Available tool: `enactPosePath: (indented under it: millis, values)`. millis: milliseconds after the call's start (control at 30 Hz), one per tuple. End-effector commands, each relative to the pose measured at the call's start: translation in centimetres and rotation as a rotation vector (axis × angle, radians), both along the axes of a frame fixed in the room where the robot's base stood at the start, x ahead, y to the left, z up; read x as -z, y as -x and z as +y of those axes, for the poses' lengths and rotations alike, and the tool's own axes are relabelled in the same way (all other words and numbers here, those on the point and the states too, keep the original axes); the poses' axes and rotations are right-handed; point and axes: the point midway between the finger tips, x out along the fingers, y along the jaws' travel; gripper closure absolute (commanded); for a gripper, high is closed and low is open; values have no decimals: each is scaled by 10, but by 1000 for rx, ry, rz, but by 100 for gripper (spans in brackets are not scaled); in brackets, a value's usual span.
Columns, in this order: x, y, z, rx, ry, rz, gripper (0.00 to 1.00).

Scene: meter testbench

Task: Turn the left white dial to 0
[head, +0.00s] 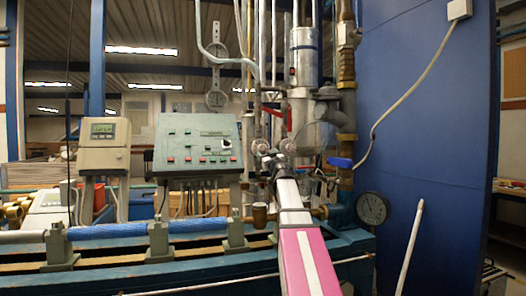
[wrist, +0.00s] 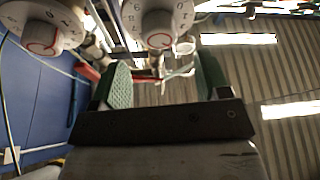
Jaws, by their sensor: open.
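Two white dials with printed digits and red-marked centres show at the top of the wrist view, which looks upside down against the head view. The left white dial (head: 259,147) is therefore the right-hand one in the wrist view (wrist: 158,14); its upper part is cut off. The other white dial (head: 288,146) is at the wrist view's upper left (wrist: 42,32). My gripper (wrist: 163,72) is open and empty, with green-padded fingers. The left dial lies just beyond the fingertips, roughly in line with the gap, apparently not touched. In the head view my gripper (head: 270,158) is small, just below the dials.
Pipes and a metal cylinder (head: 304,58) stand above and behind the dials. A blue-handled valve (head: 340,162) and a round gauge (head: 372,208) are to the right, before a blue wall (head: 430,130). A control box (head: 197,145) with buttons stands to the left.

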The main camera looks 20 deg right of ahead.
Motion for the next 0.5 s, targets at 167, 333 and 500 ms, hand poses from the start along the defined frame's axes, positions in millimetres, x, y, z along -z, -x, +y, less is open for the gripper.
enactPosePath:
  millis: [167,333,500]
  values:
    - [-14,-34,1,1,0,0,31]
    - [-20,-49,3,1,0,0,31]
    - [-21,-51,4,1,0,0,31]
